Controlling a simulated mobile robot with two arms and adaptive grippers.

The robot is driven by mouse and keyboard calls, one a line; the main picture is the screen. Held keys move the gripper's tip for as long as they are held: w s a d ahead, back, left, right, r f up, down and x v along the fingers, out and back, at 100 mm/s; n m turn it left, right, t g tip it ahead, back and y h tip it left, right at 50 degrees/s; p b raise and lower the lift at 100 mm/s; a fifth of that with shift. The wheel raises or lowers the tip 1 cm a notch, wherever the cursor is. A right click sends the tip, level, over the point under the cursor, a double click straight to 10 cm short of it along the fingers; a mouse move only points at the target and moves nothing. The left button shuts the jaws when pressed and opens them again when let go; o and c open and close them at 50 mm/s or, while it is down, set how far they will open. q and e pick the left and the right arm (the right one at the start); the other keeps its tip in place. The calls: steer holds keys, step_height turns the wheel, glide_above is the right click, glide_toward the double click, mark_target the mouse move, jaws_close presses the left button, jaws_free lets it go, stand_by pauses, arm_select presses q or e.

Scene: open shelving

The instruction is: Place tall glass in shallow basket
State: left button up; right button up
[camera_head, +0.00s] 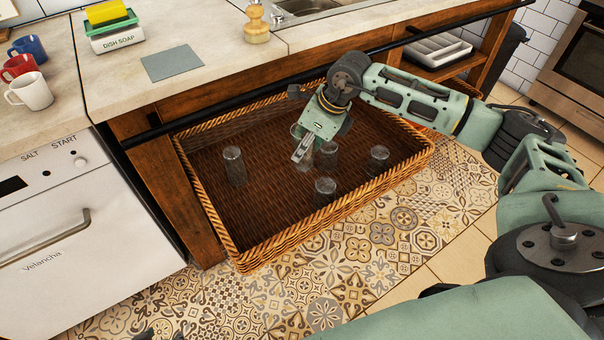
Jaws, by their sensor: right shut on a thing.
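The shallow basket (215,225) is a wide woven wicker tray under the counter. Several clear glasses stand inside it, including one at the left (235,166), one at the front (325,190) and one at the right (378,160). My right gripper (302,152) reaches down into the basket area from the right and is shut on a tall glass (304,164), mostly hidden by the fingers. Whether this glass touches the basket floor is unclear. Another glass (329,156) is close beside the gripper. Only small dark tips, perhaps of my left gripper, show at the bottom edge.
A dark rail (240,98) runs along the counter front above the basket. A white dishwasher (75,235) is at left. The basket's left front has bare room.

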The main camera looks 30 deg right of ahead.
steer(key=w+d+f+m+b, duration=0.1)
steer(key=d+f+m+b, duration=0.1)
steer(key=f, duration=0.3)
steer(key=w+d+f+m+h+b, duration=0.1)
steer(key=d+f+m+b, duration=0.1)
steer(key=f, duration=0.4)
steer(key=w+d+f+m+t+h+b, duration=0.1)
steer(key=d+f+m+b, duration=0.1)
steer(key=f, duration=0.3)
steer(key=shift+w+f+m+b, duration=0.2)
steer(key=shift+m+b, duration=0.1)
steer(key=shift+m, duration=0.2)
arm_select(q)
steer(key=w+d+r+t+h, duration=0.1)
steer(key=w+r+t, duration=0.2)
steer(key=r, duration=0.4)
steer(key=w+d+r+t+h, duration=0.1)
steer(key=w+r+t, duration=0.3)
steer(key=r, duration=0.4)
steer(key=shift+w+d+r+t, duration=0.3)
steer(key=shift+w+d, duration=0.35)
steer(key=shift+d, duration=0.05)
arm_select(e)
steer(key=shift+a, duration=0.1)
arm_select(q)
steer(key=shift+r, duration=0.15)
